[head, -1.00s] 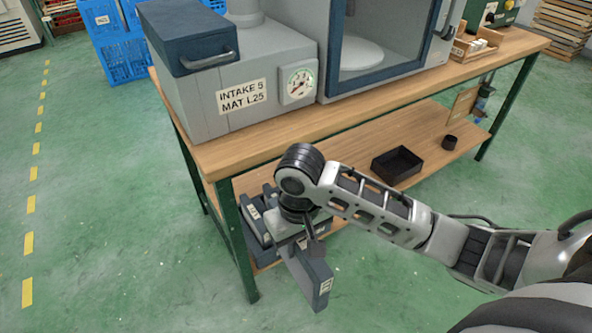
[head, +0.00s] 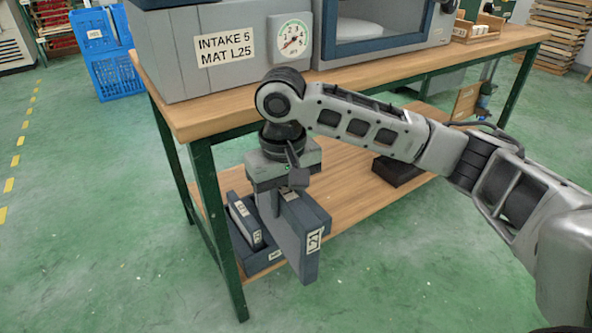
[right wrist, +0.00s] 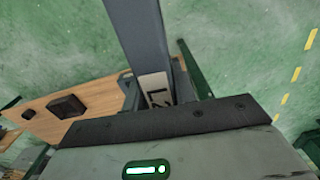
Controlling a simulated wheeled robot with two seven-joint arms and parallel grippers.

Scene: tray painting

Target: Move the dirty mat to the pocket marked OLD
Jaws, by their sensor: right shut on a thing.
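My right gripper (head: 283,183) is shut on a flat dark blue-grey mat (head: 292,235) by its upper part. The mat hangs upright in front of the bench's lower shelf, clear of the floor. A white label on its narrow edge seems to read L27. In the right wrist view the mat (right wrist: 145,40) extends away from the gripper. A dark blue rack (head: 272,262) stands at the shelf's left end, with another labelled slab (head: 243,221) upright in it. The held mat hides part of the rack. I cannot read an OLD marking. My left gripper is out of view.
The wooden bench (head: 190,118) stands above, with the grey intake box (head: 165,60) marked INTAKE 5 MAT L25 on top. A green bench leg (head: 222,220) is left of the rack. A black tray (head: 395,172) sits farther right on the shelf. The floor in front is clear.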

